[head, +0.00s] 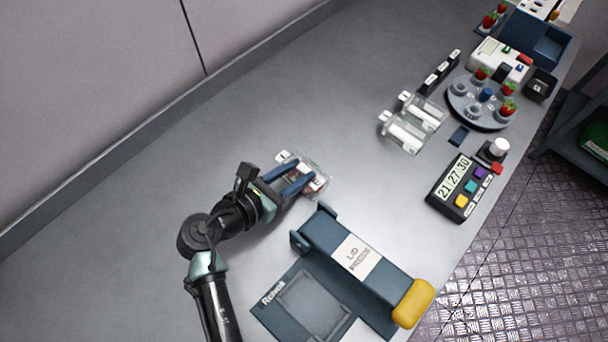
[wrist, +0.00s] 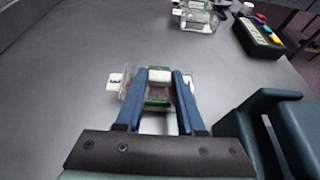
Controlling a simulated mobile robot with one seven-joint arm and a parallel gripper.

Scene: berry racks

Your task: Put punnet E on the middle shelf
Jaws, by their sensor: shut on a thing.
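My gripper (head: 291,183) has its two blue fingers shut on a clear punnet (head: 317,181) on or just above the grey bench. The wrist view shows the same punnet (wrist: 128,92) between and beyond the fingers, with red and green contents and a white tab at its left. Its letter cannot be read, so I cannot tell whether it is punnet E. The fingers hide part of it. Two other clear punnets (head: 403,133) stand farther right on the bench. They also show at the top of the wrist view (wrist: 198,17). No middle shelf can be made out for certain.
A blue lid press (head: 375,272) with a yellow handle stands close, right of my gripper. A timer (head: 460,188), a round berry turntable (head: 478,119) and a blue bin (head: 536,38) lie farther right. A dark rack (head: 568,137) stands past the bench edge. The bench behind the punnet is clear.

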